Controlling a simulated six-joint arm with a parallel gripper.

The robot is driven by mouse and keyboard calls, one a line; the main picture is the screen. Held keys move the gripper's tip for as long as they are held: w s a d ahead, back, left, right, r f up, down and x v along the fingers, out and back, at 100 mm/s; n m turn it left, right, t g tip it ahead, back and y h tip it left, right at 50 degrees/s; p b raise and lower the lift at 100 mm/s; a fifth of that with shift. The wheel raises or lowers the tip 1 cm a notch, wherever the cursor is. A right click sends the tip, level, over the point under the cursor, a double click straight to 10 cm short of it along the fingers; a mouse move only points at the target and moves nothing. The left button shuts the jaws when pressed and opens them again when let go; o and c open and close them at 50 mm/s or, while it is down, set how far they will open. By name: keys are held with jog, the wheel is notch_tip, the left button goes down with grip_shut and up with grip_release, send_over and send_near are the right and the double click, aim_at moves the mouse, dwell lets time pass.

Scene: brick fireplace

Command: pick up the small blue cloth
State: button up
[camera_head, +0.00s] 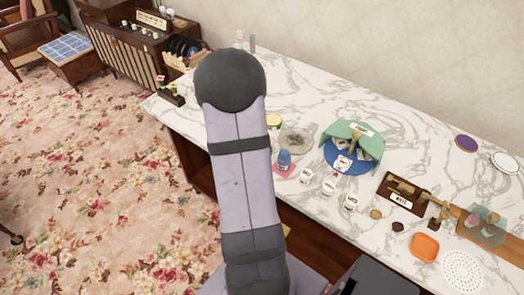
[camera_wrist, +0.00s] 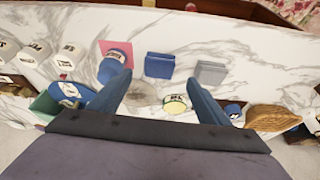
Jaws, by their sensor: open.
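The small blue cloth (camera_wrist: 158,66) shows in the wrist view as a folded square pad lying flat on the marble top. In the head view I cannot see it; my arm may hide it. My gripper (camera_wrist: 160,77) is open, its two blue-grey fingers apart, with the cloth framed between and just beyond the fingertips in the picture. Nothing is held. The height of the fingers above the top cannot be told. In the head view my arm hides the gripper.
A similar grey folded cloth (camera_wrist: 211,73) lies right of the blue one. A blue container (camera_wrist: 116,64) on a pink square (camera_wrist: 122,47) stands left, close to a finger. A yellow-lidded tin (camera_wrist: 175,104) and clear glass dish (camera_wrist: 144,96) lie between the fingers in the picture.

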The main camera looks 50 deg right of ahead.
jog(key=shift+p+x, duration=1.15)
jog(key=shift+x, duration=2.5)
jog(key=shift+s+a, duration=0.1)
jog(key=shift+c, duration=0.3)
jog(key=c, duration=1)
